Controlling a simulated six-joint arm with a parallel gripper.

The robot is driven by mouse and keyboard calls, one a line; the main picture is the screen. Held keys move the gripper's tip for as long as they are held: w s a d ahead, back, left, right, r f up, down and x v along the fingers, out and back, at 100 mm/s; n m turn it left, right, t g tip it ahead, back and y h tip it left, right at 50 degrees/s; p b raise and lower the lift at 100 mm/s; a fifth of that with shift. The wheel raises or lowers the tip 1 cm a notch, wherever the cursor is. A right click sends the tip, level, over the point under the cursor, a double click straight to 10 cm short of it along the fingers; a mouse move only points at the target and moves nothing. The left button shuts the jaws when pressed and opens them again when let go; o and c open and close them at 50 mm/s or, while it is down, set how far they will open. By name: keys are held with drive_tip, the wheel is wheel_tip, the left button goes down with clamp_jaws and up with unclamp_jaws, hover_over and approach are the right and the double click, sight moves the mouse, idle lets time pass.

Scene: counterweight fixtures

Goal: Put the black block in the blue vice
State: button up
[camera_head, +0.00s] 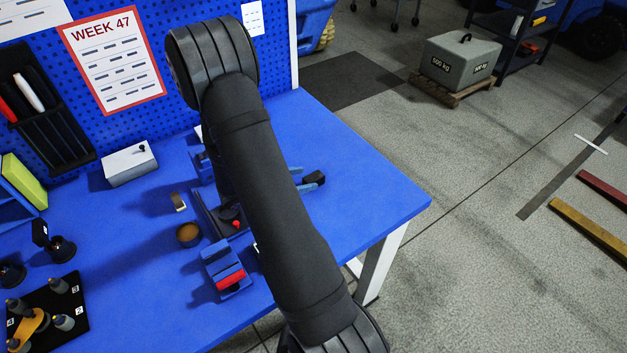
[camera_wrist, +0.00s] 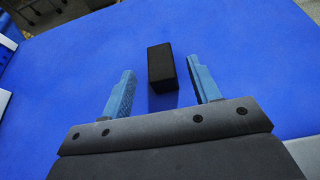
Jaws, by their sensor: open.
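The black block (camera_wrist: 161,62) lies on the blue tabletop in the wrist view, and in the head view it (camera_head: 315,177) is just right of my arm. My gripper (camera_wrist: 158,72) is open, its blue fingers on either side of the block's near part, with gaps on both sides. In the head view the blue fingertips (camera_head: 303,179) show just left of the block. A blue vice-like fixture (camera_head: 218,262) with a red piece in it stands near the front edge.
A round brown-topped cup (camera_head: 189,234) and a small tan-and-dark piece (camera_head: 178,201) stand left of the fixtures. A white box (camera_head: 130,163) sits by the pegboard. The table's right side (camera_head: 372,198) is clear.

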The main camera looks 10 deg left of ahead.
sight(315, 176)
drive_tip(key=shift+x, duration=3.5)
drive_tip(key=shift+c, duration=0.5)
drive_tip(key=c, duration=1.1)
drive_tip(key=shift+r, duration=0.2)
